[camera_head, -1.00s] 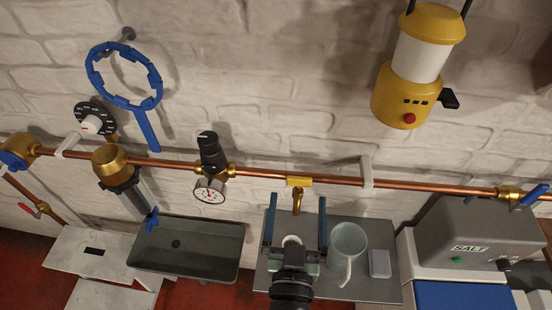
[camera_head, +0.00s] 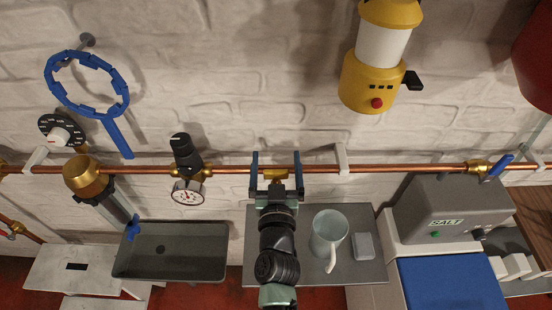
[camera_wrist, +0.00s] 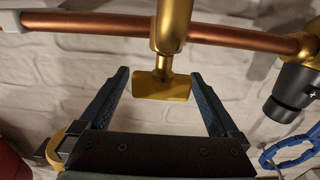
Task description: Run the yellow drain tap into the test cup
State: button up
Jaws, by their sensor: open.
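The yellow drain tap (camera_head: 276,171) hangs under the copper pipe in the head view, partly hidden by my gripper. In the wrist view its flat yellow handle (camera_wrist: 162,88) lies between my two fingers, with a gap on each side. My gripper (camera_head: 277,160) is open around the tap; its blue fingers also show in the wrist view (camera_wrist: 161,74). A pale mug (camera_head: 329,234) with a handle stands upright on the grey shelf (camera_head: 364,273), right of my arm. The area directly below the tap is hidden by my arm.
The copper pipe (camera_head: 230,170) runs across the wall, with a pressure gauge (camera_head: 188,192) left of the tap. A grey box (camera_head: 364,246) sits beside the mug. A dark sink (camera_head: 177,255) is left, a SALT unit (camera_head: 452,210) right, and a yellow lantern (camera_head: 378,70) above.

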jog(key=shift+w, duration=0.4)
jog(key=c, duration=1.4)
jog(key=shift+o, duration=0.2)
jog(key=shift+f+b, duration=0.15)
jog(key=shift+b, duration=0.45)
jog(key=y+b, duration=0.1)
jog(key=b, duration=0.1)
jog(key=shift+w+a+n+b, duration=0.1)
jog(key=shift+n+b, duration=0.2)
jog(key=shift+b, duration=0.1)
jog(key=n+y+b, duration=0.1)
jog(key=y+b, duration=0.1)
jog(key=b, duration=0.6)
jog(key=shift+a+n+y+b, duration=0.15)
jog(key=shift+n+y+b, duration=0.2)
jog(key=shift+n+y, duration=0.05)
jog(key=shift+y+b, duration=0.3)
jog(key=shift+b, duration=0.15)
jog(key=shift+a+r+n+g+y+b, duration=0.15)
jog(key=shift+r+n+g+y+b, duration=0.15)
jog(key=shift+r+n+b, duration=0.15)
jog(key=shift+f, duration=0.1)
